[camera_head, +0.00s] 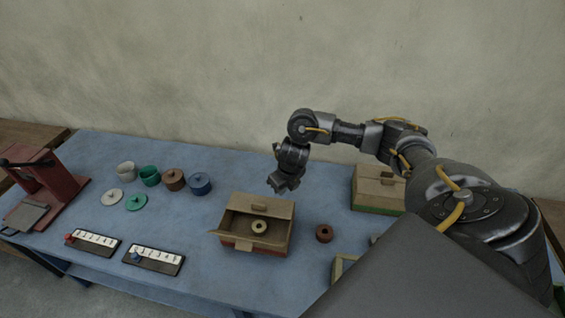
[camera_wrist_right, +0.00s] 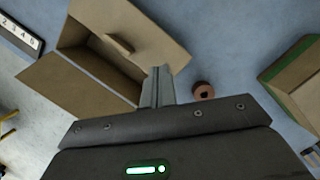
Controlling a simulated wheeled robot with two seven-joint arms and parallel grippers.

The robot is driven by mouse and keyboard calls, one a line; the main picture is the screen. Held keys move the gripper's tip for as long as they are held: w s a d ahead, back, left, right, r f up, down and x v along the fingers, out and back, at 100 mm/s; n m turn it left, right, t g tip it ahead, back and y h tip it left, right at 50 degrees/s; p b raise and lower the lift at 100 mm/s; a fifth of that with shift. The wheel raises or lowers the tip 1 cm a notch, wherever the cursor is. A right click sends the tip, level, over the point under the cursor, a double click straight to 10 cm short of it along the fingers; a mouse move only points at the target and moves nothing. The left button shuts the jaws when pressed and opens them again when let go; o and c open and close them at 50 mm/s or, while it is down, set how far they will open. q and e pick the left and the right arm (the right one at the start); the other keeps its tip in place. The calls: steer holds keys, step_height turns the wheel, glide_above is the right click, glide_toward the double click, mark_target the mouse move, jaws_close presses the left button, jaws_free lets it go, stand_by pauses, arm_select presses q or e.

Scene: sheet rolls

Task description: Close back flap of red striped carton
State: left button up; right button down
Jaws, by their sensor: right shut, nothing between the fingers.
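The red striped carton (camera_head: 284,236) stands on the blue table, open at the top, with a tan ring-shaped roll (camera_head: 259,227) inside. Its back flap (camera_head: 270,206), with a small tab, stands up at the far edge. Its front flap (camera_head: 240,240) is folded outward. My right gripper (camera_head: 284,186) is shut and empty, above and behind the carton, apart from it in the head view. In the right wrist view, the shut fingers (camera_wrist_right: 159,84) overlap the edge of the carton's cardboard (camera_wrist_right: 150,35); contact cannot be told. My left gripper is out of view.
A brown roll (camera_head: 324,233) lies right of the carton, and a green striped carton (camera_head: 378,190) stands behind it. Several cups and lidded pots (camera_head: 174,179), two number racks (camera_head: 154,260) and a red press (camera_head: 45,185) are at left.

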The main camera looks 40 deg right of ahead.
steer(key=shift+w+v, duration=0.25)
steer(key=shift+v, duration=0.75)
steer(key=shift+w+v, duration=0.25)
steer(key=shift+v, duration=0.8)
